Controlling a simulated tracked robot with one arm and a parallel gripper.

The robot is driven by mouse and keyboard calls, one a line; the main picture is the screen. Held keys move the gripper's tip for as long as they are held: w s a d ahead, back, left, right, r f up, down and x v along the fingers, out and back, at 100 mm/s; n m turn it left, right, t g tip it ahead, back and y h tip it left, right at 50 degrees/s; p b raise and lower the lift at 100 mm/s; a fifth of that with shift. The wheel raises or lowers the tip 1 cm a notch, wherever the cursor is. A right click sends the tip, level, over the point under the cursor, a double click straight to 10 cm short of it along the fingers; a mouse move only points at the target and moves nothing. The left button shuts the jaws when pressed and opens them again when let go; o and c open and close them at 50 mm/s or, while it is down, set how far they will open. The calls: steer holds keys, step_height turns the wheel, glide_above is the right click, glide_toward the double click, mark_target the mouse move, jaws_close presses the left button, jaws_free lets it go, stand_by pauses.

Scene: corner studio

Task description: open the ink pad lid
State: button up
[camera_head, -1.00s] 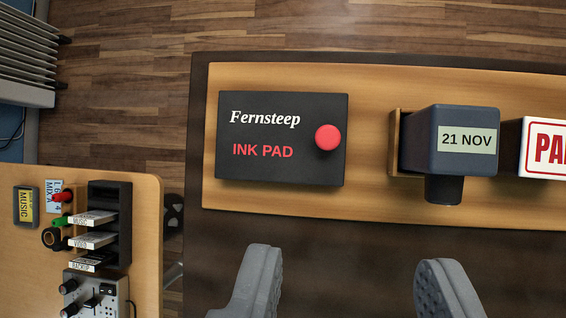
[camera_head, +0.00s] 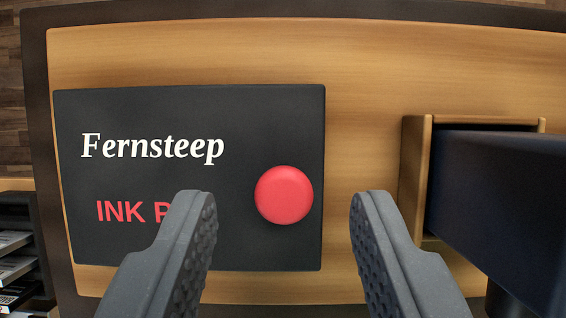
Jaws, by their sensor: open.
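The ink pad (camera_head: 130,185) is a black, flat box marked "Fernsteep" and "INK PAD", with its lid closed. It lies on a wooden tray (camera_head: 370,65). A round red knob (camera_head: 284,195) stands on the right part of the lid. My gripper (camera_head: 282,198) is open and empty, its two grey fingers reaching up from the bottom of the view. The red knob appears between the fingertips, apart from both. The left finger covers part of the "INK PAD" lettering. I cannot tell how far the fingertips are above the lid.
A dark blue stamp (camera_head: 500,190) sits in a wooden holder (camera_head: 413,180) just right of my right finger. Dark slotted equipment (camera_head: 18,245) shows at the left edge. The tray is bare behind the ink pad.

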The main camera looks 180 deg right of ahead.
steer(key=shift+w+f, duration=0.2)
steer(key=shift+f, duration=0.2)
jaws_close()
steer(key=shift+a+r, duration=0.1)
steer(key=shift+a, duration=0.05)
